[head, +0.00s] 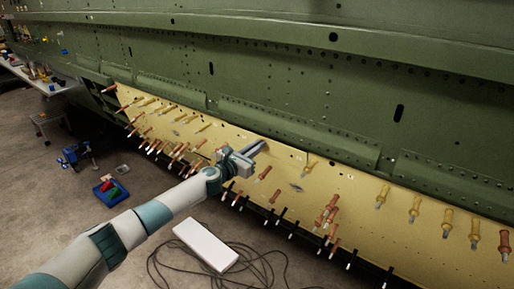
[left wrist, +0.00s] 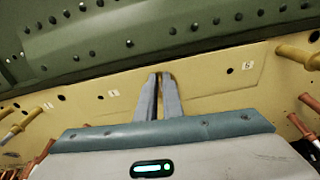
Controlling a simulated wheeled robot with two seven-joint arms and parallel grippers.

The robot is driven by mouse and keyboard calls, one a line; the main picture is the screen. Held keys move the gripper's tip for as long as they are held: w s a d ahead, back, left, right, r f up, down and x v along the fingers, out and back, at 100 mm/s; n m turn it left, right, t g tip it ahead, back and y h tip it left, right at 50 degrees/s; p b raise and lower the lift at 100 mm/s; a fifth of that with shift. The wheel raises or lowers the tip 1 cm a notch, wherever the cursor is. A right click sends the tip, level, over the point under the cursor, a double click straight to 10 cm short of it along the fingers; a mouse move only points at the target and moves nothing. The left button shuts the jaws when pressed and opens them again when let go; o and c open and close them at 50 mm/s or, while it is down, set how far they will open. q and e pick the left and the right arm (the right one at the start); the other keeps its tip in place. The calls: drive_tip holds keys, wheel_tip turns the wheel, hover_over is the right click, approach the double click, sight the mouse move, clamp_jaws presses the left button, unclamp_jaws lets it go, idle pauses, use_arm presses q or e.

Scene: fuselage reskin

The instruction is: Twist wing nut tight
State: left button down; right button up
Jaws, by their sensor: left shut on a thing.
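My left gripper (head: 260,147) reaches in from the lower left to the upper edge of the yellow skin panel (head: 345,188), just under the green fuselage. In the left wrist view its two grey fingers (left wrist: 160,77) are close together, pointing at the panel (left wrist: 100,98). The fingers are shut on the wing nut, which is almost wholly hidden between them. I cannot tell how far it is turned. My right gripper is not in view.
Copper-coloured fasteners (head: 330,212) and gold fasteners (head: 414,210) stick out of the panel on both sides of the arm. The green fuselage (head: 290,80) rises above. A white box (head: 205,246), loose cable and a blue tray (head: 104,198) lie on the floor.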

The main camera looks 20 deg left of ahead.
use_arm(q)
drive_tip(key=shift+s+d+f+m+p, duration=0.15)
drive_tip(key=shift+f+m+p, duration=0.2)
drive_tip(key=shift+p, duration=0.3)
